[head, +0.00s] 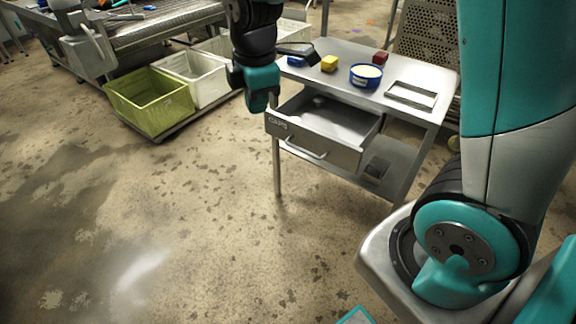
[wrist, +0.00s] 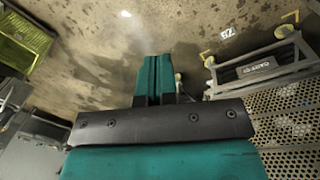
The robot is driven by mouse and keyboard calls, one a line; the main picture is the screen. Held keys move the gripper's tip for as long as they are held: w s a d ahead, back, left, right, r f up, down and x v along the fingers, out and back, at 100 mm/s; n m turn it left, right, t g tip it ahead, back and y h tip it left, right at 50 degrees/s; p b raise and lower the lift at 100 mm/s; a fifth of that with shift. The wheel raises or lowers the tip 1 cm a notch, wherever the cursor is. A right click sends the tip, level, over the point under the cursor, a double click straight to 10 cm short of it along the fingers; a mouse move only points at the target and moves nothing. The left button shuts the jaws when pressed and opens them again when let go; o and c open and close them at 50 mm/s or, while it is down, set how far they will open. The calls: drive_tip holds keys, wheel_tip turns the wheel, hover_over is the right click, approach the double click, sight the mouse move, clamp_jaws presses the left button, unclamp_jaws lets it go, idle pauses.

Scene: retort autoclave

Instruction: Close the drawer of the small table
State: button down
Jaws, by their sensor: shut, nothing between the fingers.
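The small metal table (head: 425,104) stands right of centre in the head view. Its drawer (head: 318,150) is pulled out toward the lower left, with a lettered front and a bar handle (head: 306,151). A small light object lies inside the drawer near the back left. My gripper (head: 258,106) hangs fingers down beside the drawer's left front corner in the picture; whether it touches the drawer I cannot tell. In the wrist view the teal fingers (wrist: 155,80) are together and empty. I cannot make out the drawer for certain in the wrist view.
On the tabletop are a blue tub (head: 366,76), a yellow block (head: 329,64), a red block (head: 380,58) and a grey frame (head: 411,95). A green crate (head: 150,102) and white crates (head: 193,78) stand left. The floor before the drawer is clear.

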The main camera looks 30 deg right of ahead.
sight(288, 143)
drive_tip(key=w+d+f+n+h+b, duration=0.1)
drive_tip(key=w+d+f+n+b, duration=0.1)
drive_tip(key=f, duration=0.6)
drive_tip(key=w+d+f+n+h+b, duration=0.1)
drive_tip(key=w+d+f+n+b, duration=0.1)
drive_tip(key=w+d+f, duration=0.2)
drive_tip(key=w+d+f+n+h+b, duration=0.1)
drive_tip(key=w+d+f, duration=0.3)
drive_tip(key=d+f, duration=0.4)
wheel_tip(288, 143, down, 5)
drive_tip(key=shift+r+n+b, duration=0.15)
drive_tip(key=shift+n+b, duration=0.35)
drive_tip(key=shift+b, duration=0.4)
drive_tip(key=shift+w, duration=0.1)
